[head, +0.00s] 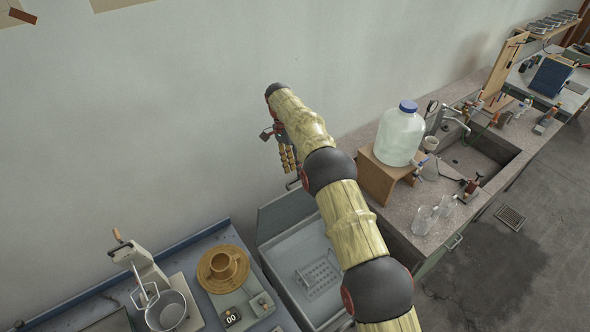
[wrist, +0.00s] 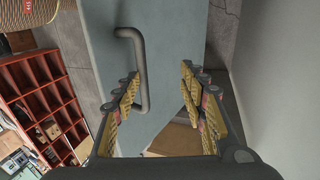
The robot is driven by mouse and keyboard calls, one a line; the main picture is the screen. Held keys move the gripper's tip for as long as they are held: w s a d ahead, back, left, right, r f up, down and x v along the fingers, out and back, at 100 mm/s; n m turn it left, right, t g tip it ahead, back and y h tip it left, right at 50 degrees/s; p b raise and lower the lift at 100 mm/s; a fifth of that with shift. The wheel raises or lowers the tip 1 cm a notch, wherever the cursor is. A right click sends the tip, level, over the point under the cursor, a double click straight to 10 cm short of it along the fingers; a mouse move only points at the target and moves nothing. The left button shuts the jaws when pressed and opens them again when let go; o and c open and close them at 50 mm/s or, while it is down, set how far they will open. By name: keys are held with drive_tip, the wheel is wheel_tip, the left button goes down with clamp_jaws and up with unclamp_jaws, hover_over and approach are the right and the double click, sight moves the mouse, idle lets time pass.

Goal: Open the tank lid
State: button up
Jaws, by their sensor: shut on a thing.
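The tank (head: 318,270) is a blue-grey box, and a perforated rack (head: 318,276) shows inside its open top. Its lid (head: 283,211) stands raised at the tank's back edge. In the wrist view the lid (wrist: 175,50) is a blue-grey panel with a bent bar handle (wrist: 130,45). My gripper (head: 288,163) is at the lid's upper edge. In the wrist view my gripper (wrist: 160,92) has one finger overlapping the handle and the other near the panel's right edge. It is shut on the lid, but the exact contact is hard to see.
Right of the tank, a large jug (head: 400,135) stands on a wooden stand (head: 382,182) beside glassware and a sink (head: 475,160). Left, a bench holds a brown cup and saucer (head: 222,268), a scale and a mixer (head: 145,270). The wall is close behind my gripper.

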drive_tip(key=v, duration=0.7)
idle(0.4)
